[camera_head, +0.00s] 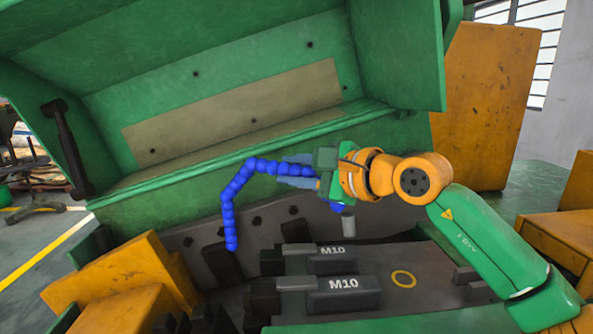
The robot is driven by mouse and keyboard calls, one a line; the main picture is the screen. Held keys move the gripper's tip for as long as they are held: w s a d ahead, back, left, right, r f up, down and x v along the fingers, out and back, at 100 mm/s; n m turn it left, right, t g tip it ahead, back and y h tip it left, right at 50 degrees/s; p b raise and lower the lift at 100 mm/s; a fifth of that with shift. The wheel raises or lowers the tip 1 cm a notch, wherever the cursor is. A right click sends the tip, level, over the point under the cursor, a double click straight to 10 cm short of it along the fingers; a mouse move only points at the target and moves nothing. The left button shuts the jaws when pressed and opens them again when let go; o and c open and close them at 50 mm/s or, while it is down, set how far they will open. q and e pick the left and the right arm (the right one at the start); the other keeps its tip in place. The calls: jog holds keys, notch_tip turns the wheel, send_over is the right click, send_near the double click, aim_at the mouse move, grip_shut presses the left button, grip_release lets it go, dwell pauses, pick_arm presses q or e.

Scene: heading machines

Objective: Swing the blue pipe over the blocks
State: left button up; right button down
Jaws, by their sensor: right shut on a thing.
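The blue pipe (239,181) is a bent, segmented hose made of ball-like links. One end hangs down at the left, above the dark bed of the machine, and its upper part runs right to my right gripper (290,172). My right gripper is shut on the blue pipe, and a small blue piece also shows below the gripper body. Two dark blocks marked M10, an upper one (332,263) and a lower one (343,298), lie on the bed below and right of the pipe's hanging end. My left gripper is not in view.
The open green machine cover (226,75) rises behind the pipe, with a green ledge beneath it. Yellow blocks (120,272) stand at the lower left and a yellow cabinet (487,100) at the right. A small grey cylinder (349,223) stands below my right gripper.

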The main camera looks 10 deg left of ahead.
aim_at(309, 174)
jog(key=shift+f, duration=0.2)
jog(key=c, duration=0.7)
grip_release()
jog(key=shift+a, duration=0.1)
jog(key=shift+o, duration=0.2)
jog(key=shift+w+a, duration=0.1)
jog(key=shift+w, duration=0.15)
jog(key=shift+s+d+b, duration=0.15)
jog(key=shift+d+b, duration=0.05)
jog(key=shift+b, duration=0.1)
jog(key=b+v, duration=0.3)
jog(key=v, duration=0.3)
jog(key=shift+d+f+b, duration=0.1)
jog(key=shift+d+b, duration=0.05)
jog(key=shift+b, duration=0.25)
jog(key=shift+s+d+r, duration=0.15)
jog(key=shift+s+r, duration=0.05)
